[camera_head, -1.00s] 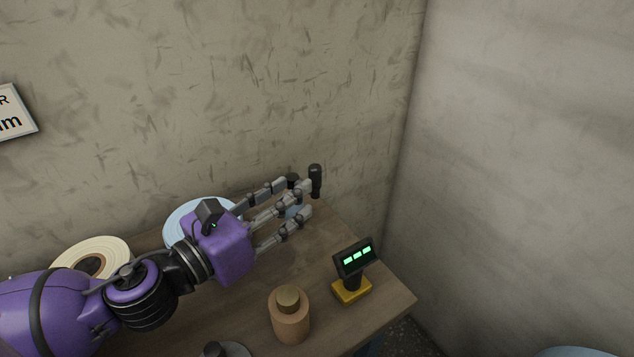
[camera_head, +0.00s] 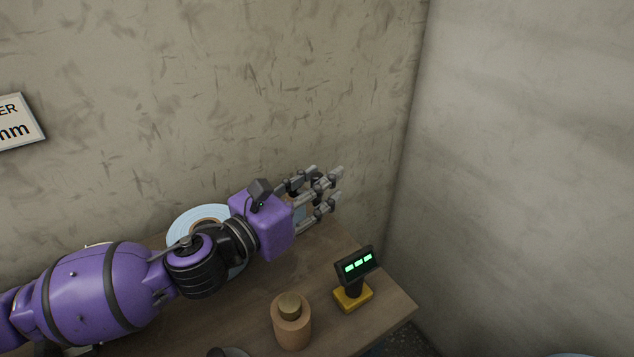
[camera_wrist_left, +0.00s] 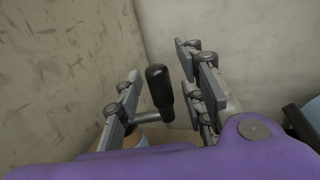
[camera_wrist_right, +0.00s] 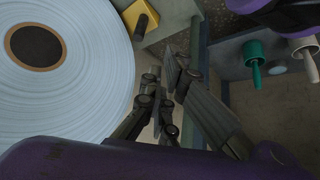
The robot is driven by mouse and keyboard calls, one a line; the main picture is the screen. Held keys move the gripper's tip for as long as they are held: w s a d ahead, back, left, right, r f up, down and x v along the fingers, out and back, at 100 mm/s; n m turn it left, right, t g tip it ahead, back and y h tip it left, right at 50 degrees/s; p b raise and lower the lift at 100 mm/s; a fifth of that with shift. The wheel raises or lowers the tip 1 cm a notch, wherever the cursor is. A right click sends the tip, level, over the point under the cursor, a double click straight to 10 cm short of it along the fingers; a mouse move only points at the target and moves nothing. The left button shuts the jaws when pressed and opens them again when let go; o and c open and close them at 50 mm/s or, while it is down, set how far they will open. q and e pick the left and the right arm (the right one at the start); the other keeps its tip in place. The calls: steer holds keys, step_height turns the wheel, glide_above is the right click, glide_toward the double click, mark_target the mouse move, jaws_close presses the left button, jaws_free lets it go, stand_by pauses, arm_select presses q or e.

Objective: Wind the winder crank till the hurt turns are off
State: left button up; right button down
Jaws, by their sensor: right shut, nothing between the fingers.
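The winder crank's black upright handle (camera_wrist_left: 160,90) stands between the fingers of my left gripper (camera_wrist_left: 157,78) in the left wrist view. Those fingers are open on either side of it, with visible gaps. In the head view my left gripper (camera_head: 328,188) is over the table's far right corner and hides the handle. A pale blue roll (camera_head: 186,224) lies behind my left arm, partly covered. My right gripper (camera_wrist_right: 168,92) shows only in the right wrist view. It is shut and empty, beside a large pale blue roll (camera_wrist_right: 85,100) with a brown-rimmed core.
A small display (camera_head: 357,265) with green digits stands on a yellow base at the table's right. A brown cylinder (camera_head: 291,330) with a tan top stands near the front. Walls close off the back and right.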

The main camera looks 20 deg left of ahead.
arm_select(q)
jaws_close()
arm_select(e)
steer(key=shift+w+r, duration=0.1)
steer(key=shift+w, duration=0.25)
steer(key=shift+s, duration=0.1)
arm_select(q)
steer(key=shift+a+f+m+g+h, duration=0.15)
steer(key=shift+m+g+h, duration=0.2)
steer(key=shift+h, duration=0.25)
steer(key=m+g+h+b, duration=0.1)
steer(key=s+m+g+h, duration=0.1)
steer(key=h, duration=0.1)
steer(key=s+a+m+g+h+b, duration=0.1)
steer(key=m, duration=0.1)
steer(key=shift+h+b, duration=0.35)
steer(key=shift+h, duration=0.05)
steer(key=shift+o, duration=0.3)
jaws_free()
arm_select(e)
steer(key=shift+s+a+f, duration=0.25)
steer(key=shift+s+f, duration=0.1)
steer(key=shift+f, duration=0.3)
steer(key=shift+s+a+f, duration=0.2)
steer(key=shift+s+f, duration=0.15)
steer(key=shift+f, duration=0.25)
arm_select(q)
steer(key=shift+a, duration=0.1)
arm_select(e)
steer(key=shift+s, duration=0.15)
